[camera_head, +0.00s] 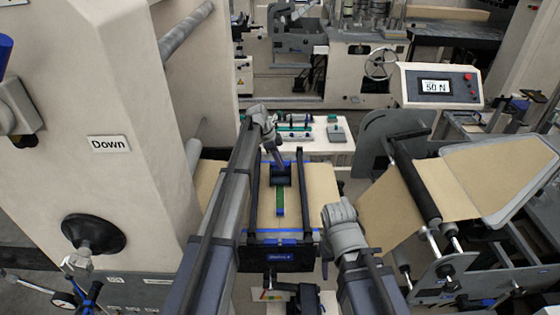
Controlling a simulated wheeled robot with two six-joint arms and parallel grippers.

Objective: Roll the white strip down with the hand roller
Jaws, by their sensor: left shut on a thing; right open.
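My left gripper (276,157) points down over the kraft web in the middle of the picture. It is shut on a dark blue block-like tool, which looks like the hand roller (281,176). The tool is low over the brown paper (315,195); I cannot tell whether it touches. A narrow green piece (280,202) with a blue end lies just in front of it. I cannot make out a white strip; the tool and arm may cover it. My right gripper (325,262) is to the right of the frame, apart from the paper, its fingers mostly hidden by its wrist.
Dark rails flank the paper, with a dark crossbar (280,257) in front. A white bench (312,147) with teal tools stands behind. A panel reading 50 N (437,87) and a kraft roll stand (405,165) are at right. A tall cream housing (100,110) is at left.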

